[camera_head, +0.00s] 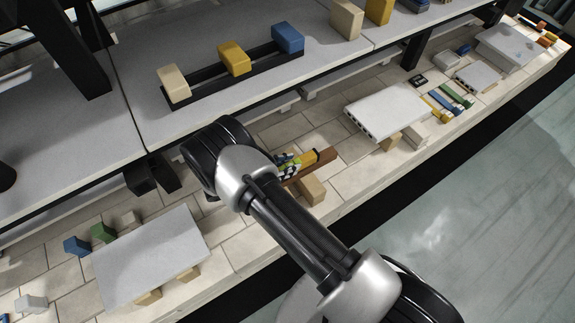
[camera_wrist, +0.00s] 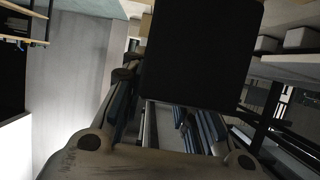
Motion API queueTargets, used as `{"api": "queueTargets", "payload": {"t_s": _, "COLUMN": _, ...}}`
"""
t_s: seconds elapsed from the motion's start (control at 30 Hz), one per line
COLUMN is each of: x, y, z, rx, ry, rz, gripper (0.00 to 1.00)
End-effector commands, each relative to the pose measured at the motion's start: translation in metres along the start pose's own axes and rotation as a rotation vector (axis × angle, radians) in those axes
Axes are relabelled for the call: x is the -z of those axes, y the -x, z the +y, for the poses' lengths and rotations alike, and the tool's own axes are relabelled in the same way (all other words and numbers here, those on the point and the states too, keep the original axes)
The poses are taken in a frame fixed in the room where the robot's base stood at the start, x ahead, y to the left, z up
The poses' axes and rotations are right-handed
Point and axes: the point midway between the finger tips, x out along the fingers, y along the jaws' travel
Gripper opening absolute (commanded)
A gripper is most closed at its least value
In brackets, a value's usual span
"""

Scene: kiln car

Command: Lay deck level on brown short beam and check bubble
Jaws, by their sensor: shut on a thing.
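The brown short beam (camera_head: 322,164) shows in the head view, its near end above a tan block (camera_head: 312,189). The yellow deck level (camera_head: 304,158) lies along the beam's left side in the picture; I cannot tell whether it rests on the beam. My gripper (camera_head: 288,166) is at the level's left end, partly hidden by my wrist, and is shut on the level. Its bubble cannot be made out. In the wrist view my gripper (camera_wrist: 150,115) is partly covered by a large dark face, which I cannot identify.
A shelf above carries a black rack (camera_head: 205,74) with cream, yellow and blue blocks. Pale slabs on blocks stand on the tiled deck to the left (camera_head: 150,255) and right (camera_head: 388,110). Green, blue and yellow bars (camera_head: 450,97) lie further right. The shelf edge is close to my wrist.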

Motion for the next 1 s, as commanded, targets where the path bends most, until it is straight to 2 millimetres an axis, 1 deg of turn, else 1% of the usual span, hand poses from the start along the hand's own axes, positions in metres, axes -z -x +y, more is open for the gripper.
{"api": "queueTargets", "payload": {"t_s": 0.57, "x": 0.0, "y": 0.0, "z": -0.0003, "rx": 0.0, "ry": -0.001, "rz": 0.001, "gripper": 0.0}}
{"api": "queueTargets", "payload": {"t_s": 1.0, "x": -0.0047, "y": -0.002, "z": -0.0002, "rx": 0.0, "ry": 0.0, "rz": 0.001, "gripper": 0.0}}
